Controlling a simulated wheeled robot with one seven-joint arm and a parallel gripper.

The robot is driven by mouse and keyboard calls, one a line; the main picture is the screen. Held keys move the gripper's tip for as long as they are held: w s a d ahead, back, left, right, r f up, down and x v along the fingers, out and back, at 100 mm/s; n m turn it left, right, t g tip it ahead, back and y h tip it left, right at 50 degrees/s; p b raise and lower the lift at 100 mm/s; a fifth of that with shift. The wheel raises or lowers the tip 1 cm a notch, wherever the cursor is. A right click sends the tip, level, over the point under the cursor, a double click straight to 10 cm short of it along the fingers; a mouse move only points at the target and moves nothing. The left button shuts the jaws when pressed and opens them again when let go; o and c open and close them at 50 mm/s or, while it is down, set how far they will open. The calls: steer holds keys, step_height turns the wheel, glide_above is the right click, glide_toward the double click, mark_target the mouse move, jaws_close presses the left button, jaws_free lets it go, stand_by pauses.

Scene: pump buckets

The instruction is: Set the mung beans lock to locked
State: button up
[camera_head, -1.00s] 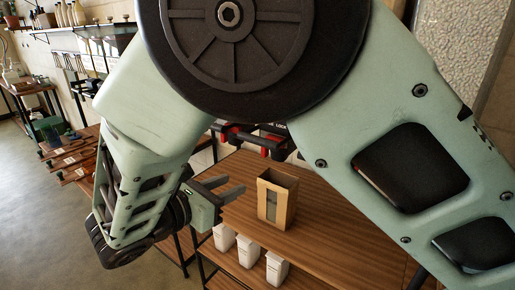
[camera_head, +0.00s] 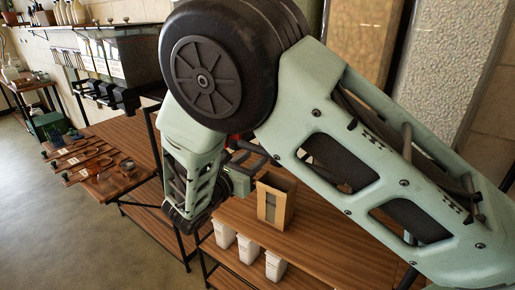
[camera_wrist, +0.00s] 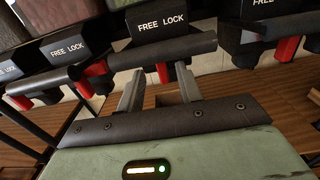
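In the wrist view, several black lock blocks marked FREE and LOCK stand in a row over dark rounded bars with red levers. One lock block (camera_wrist: 165,28) is straight ahead of my gripper (camera_wrist: 159,88), with its red lever (camera_wrist: 163,73) seen between my fingertips. The fingers are apart and hold nothing; whether they touch the lever or bar is unclear. Another lock block (camera_wrist: 68,48) with a red lever (camera_wrist: 97,68) is to the left. No bean name is readable, so I cannot tell which lock is the mung beans one. In the head view my gripper (camera_head: 252,158) is partly hidden by my arm.
More dispensers (camera_head: 110,60) hang on the left wall. A lower table (camera_head: 130,140) holds tools. My arm hides much of the middle.

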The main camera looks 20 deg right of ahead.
steer(key=shift+p+x, duration=0.4)
steer(key=shift+x, duration=1.35)
jaws_close()
steer(key=shift+s+d, duration=0.8)
steer(key=shift+s, duration=0.3)
jaws_free()
steer(key=shift+s, duration=0.1)
